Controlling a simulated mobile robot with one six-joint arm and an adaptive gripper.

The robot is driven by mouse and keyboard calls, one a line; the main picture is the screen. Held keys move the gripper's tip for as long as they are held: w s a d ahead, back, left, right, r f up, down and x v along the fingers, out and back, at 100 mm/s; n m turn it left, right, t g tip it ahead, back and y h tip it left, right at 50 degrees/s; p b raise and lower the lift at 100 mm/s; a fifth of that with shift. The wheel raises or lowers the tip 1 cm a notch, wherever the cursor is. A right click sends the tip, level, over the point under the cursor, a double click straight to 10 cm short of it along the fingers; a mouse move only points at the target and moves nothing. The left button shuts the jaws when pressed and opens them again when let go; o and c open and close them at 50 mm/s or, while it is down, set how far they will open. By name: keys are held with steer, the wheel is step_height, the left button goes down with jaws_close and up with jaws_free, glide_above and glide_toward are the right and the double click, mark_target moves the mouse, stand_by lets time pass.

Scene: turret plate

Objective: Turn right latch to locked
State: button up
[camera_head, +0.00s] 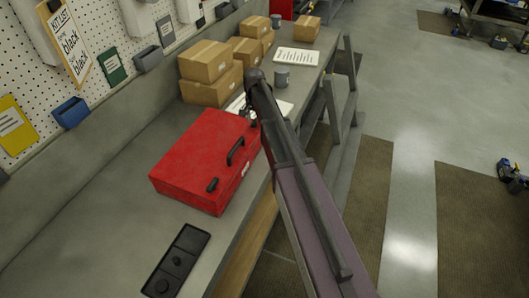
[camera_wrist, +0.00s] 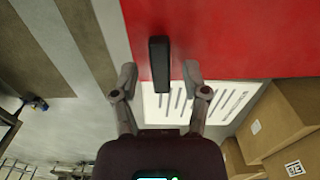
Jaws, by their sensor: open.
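A red toolbox (camera_head: 205,150) lies on the grey bench, with a black carry handle (camera_head: 235,152) and a black latch (camera_head: 212,185) near its closer end. My gripper (camera_wrist: 160,72) is open, with one fingertip on each side of the bar's lower end and gaps on both sides. In the head view my gripper (camera_head: 252,112) is at the toolbox's far end.
A black plate (camera_head: 187,240) with round recesses lies at the bench's near end. Cardboard boxes (camera_head: 212,92), a grey mug (camera_head: 281,76) and papers (camera_head: 298,58) stand beyond the toolbox. A pegboard wall (camera_head: 100,40) bounds the left; open floor lies right.

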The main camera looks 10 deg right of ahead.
steer(key=n, duration=0.8)
steer(key=shift+n, duration=0.4)
steer(key=n, duration=0.9)
steer(key=shift+r+p, duration=0.35)
step_height(320, 180, up, 13)
steer(key=p, duration=1.3)
steer(key=s+f+m+b, duration=1)
steer(key=s+f+b, duration=1.5)
steer(key=s, duration=0.3)
steer(key=shift+s+f, duration=0.15)
steer(key=shift+s, duration=0.1)
stand_by(0.5)
